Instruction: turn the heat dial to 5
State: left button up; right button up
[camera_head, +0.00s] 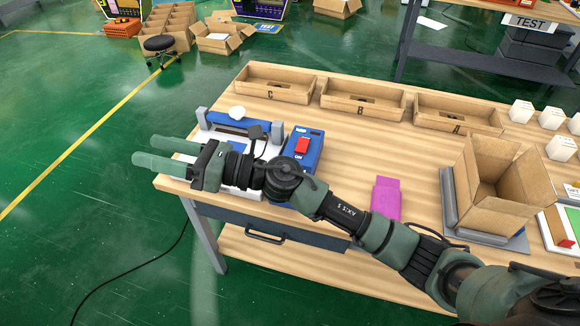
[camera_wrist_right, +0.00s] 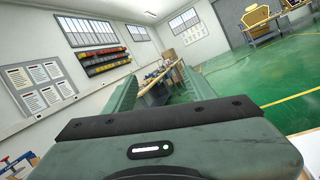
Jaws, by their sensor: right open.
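A blue box (camera_head: 309,151) with a red switch (camera_head: 302,145) stands near the table's left front corner. A sealer (camera_head: 238,122) with a blue bar and a white knob on top is to its left. My right arm crosses in front and hides part of both. No heat dial can be made out, and no number can be read. My right gripper (camera_head: 147,152) is open and empty, with its fingers pointing left past the table's left edge. In the right wrist view its two fingers (camera_wrist_right: 158,88) stand apart with only the distant room between them. My left gripper is out of view.
Cardboard bins (camera_head: 273,90) line the table's back. An open carton (camera_head: 497,185) and several white boxes (camera_head: 521,111) are at the right. A magenta item (camera_head: 386,197) lies near the front edge. Bare wooden tabletop (camera_head: 360,140) shows in the middle.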

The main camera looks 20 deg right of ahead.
jog(key=d+f+n+g+h, duration=0.4)
jog(key=f+n+g+h, duration=0.4)
jog(key=f+n, duration=0.55)
jog(key=w+d+n+h, duration=0.2)
jog(key=d+h, duration=0.1)
jog(key=d, duration=0.4)
jog(key=w+d+n+h, duration=0.2)
jog(key=d+h, duration=0.2)
jog(key=d, duration=0.4)
jog(key=w+d+r+n+h, duration=0.1)
jog(key=w+d+n+h, duration=0.1)
jog(key=d, duration=0.5)
jog(key=shift+w+d+h, duration=0.3)
jog(key=shift+d+h, duration=0.1)
jog(key=shift+h, duration=0.5)
jog(key=shift+d+f, duration=0.2)
jog(key=shift+d, duration=0.1)
notch_tip(320, 180, down, 6)
jog(key=shift+a+p, duration=0.1)
jog(key=shift+p, duration=1)
jog(key=shift+f, duration=0.7)
